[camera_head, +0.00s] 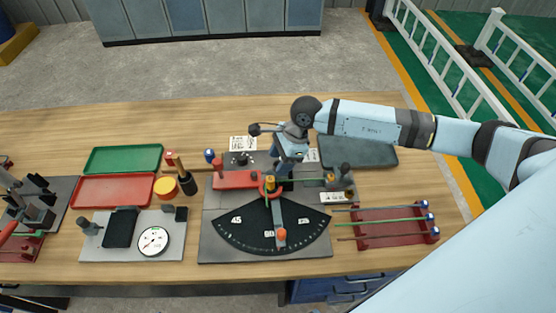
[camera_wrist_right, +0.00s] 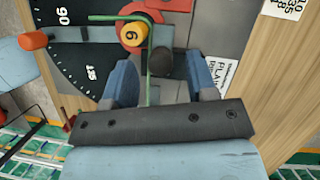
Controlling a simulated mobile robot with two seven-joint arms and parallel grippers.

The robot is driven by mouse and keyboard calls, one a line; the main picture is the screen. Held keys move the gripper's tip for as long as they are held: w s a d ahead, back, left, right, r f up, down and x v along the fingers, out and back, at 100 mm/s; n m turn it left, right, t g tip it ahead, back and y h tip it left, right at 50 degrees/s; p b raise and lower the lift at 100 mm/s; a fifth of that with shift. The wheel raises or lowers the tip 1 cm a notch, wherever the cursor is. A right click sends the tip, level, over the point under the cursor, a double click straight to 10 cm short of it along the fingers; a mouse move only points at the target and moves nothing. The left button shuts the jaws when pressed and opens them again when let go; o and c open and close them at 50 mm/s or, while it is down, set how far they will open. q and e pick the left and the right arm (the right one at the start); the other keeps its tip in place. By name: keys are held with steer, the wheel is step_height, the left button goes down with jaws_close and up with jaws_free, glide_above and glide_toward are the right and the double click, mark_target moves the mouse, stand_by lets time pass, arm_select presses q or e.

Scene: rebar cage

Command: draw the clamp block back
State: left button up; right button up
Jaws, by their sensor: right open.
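The bending fixture carries a black angle dial (camera_head: 243,232), a yellow pin (camera_head: 269,183) and a red block (camera_head: 236,179) to the pin's left. My right gripper (camera_head: 277,180) points down just beside the pin, at its upper right. In the right wrist view its two blue fingers (camera_wrist_right: 161,82) are apart, with a dark round-topped knob (camera_wrist_right: 172,66) between them. I cannot tell whether they touch it, or whether it belongs to the clamp block. A green bar (camera_wrist_right: 149,70) bends around the pin (camera_wrist_right: 132,34) there. My left gripper is out of view.
An orange-tipped bending lever (camera_head: 280,234) lies over the dial. A red rack (camera_head: 385,231) with several bars stands at right. A dark tray (camera_head: 358,152) lies behind the fixture's right end. A gauge plate (camera_head: 180,245) and green tray (camera_head: 123,158) are at left.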

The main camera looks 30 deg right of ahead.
steer(key=shift+x, duration=0.85)
steer(key=shift+c, duration=0.4)
jaws_close()
steer(key=shift+w+d+f+b, duration=0.1)
steer(key=shift+w+d+b, duration=0.1)
steer(key=shift+w+b, duration=0.3)
steer(key=shift+w+d+f+b, duration=0.1)
steer(key=shift+w+d+b, duration=0.15)
steer(key=shift+w+b, duration=0.25)
steer(key=shift+w+d+r, duration=0.15)
steer(key=shift+r, duration=0.2)
steer(key=shift+c, duration=0.3)
jaws_free()
steer(key=shift+w, duration=0.1)
steer(key=shift+o, duration=0.7)
steer(key=shift+f, duration=0.1)
